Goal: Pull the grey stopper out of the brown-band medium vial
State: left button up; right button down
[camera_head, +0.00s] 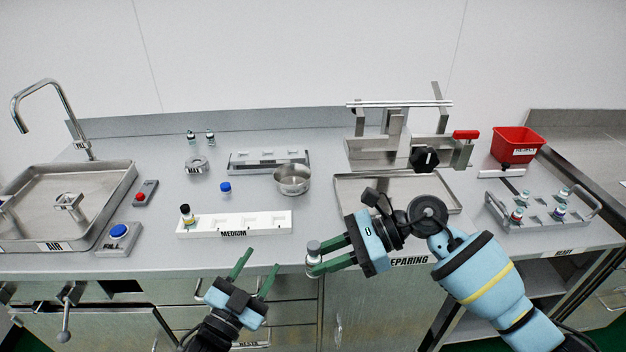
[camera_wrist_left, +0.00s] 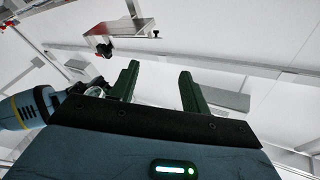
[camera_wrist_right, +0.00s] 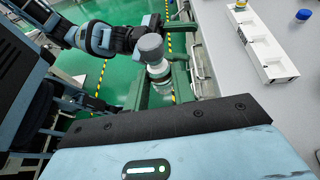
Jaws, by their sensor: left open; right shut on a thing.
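A vial (camera_head: 313,260) with a grey stopper (camera_head: 313,247) is held upright between the fingers of my right gripper (camera_head: 330,258), in front of the counter's edge. In the right wrist view, the grey stopper (camera_wrist_right: 150,45) shows on top of the white-and-clear vial (camera_wrist_right: 160,70). The vial's band is too small and covered to make out clearly. My left gripper (camera_head: 260,263) is open and empty, left of and slightly lower than the held vial in the head view. The left wrist view shows nothing between its fingers (camera_wrist_left: 158,75).
A white MEDIUM rack (camera_head: 262,222) holds a dark-capped vial (camera_head: 186,214) at its left end. A blue cap (camera_head: 225,187) and a steel bowl (camera_head: 292,179) stand behind it. A tray (camera_head: 345,195) and clamp stand (camera_head: 375,155) are at the right. Space before the counter is clear.

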pick_arm(q)
jog(key=w+d+r+m+g+h, duration=0.1)
jog(key=d+r+m+g+h, duration=0.4)
jog(key=r+m, duration=0.35)
jog(key=w+d+r+m+g+h, duration=0.2)
jog(key=d+r+m+g+h, duration=0.1)
jog(key=d+r+m+h, duration=0.5)
jog(key=s+d+r+m+g+y, duration=0.7)
jog(key=s+d+m+g, duration=0.15)
jog(key=m+g, duration=0.75)
jog(key=m+t+y, duration=0.4)
jog(key=t+y, duration=0.2)
jog(key=y, duration=1)
send_near(313, 245)
jog(key=shift+s+d+f, duration=0.1)
jog(key=shift+s+f, duration=0.05)
jog(key=shift+f, duration=4.15)
